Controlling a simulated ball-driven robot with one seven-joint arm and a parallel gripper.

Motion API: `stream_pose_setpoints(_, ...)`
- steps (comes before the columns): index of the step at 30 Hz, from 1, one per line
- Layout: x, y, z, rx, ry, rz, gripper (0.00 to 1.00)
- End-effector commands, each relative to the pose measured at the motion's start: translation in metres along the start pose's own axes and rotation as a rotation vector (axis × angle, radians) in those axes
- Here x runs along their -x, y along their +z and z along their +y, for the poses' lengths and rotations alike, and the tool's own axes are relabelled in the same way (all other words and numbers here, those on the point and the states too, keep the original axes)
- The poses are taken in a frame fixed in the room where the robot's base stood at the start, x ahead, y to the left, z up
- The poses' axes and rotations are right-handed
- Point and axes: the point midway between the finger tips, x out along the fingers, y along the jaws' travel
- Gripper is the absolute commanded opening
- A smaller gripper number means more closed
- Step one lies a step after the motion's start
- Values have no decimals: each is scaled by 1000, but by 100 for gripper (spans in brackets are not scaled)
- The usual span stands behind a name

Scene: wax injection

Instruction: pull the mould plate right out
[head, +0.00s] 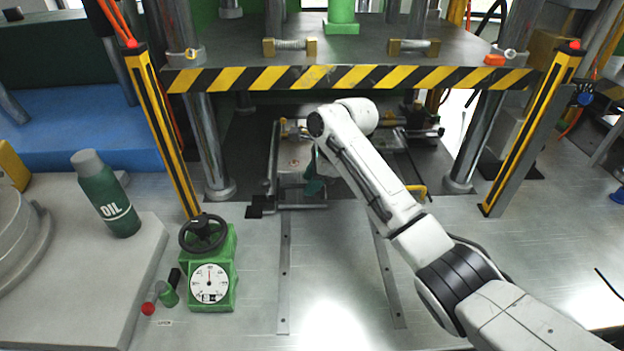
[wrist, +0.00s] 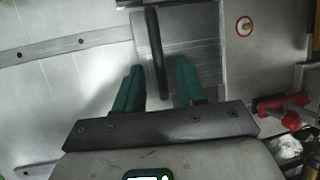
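The mould plate (wrist: 200,48) shows in the wrist view as a grey metal surface with a dark bar handle (wrist: 155,40) running across it. My gripper (wrist: 158,66) is open, with its two green fingers on either side of the handle and a gap showing on both sides. In the head view the plate area (head: 292,152) lies low inside the press, partly hidden by my white arm. One green finger of my gripper (head: 314,186) shows just below the arm's end; the other is hidden.
Two flat rails (head: 284,270) run along the bench towards me, and the bench between them is clear. A striped press platen (head: 340,78) is above. Yellow-black posts (head: 162,130) stand at both sides. A green gauge with handwheel (head: 208,283) and an oil bottle (head: 105,195) are at left.

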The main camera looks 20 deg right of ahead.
Motion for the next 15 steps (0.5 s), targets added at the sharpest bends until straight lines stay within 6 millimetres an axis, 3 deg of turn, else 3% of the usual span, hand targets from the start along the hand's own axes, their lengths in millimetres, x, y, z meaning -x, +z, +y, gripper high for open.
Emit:
stream_pose_setpoints(3,0,0,0,0,0,0,39)
stream_pose_setpoints(15,0,0,0,0,0,0,1)
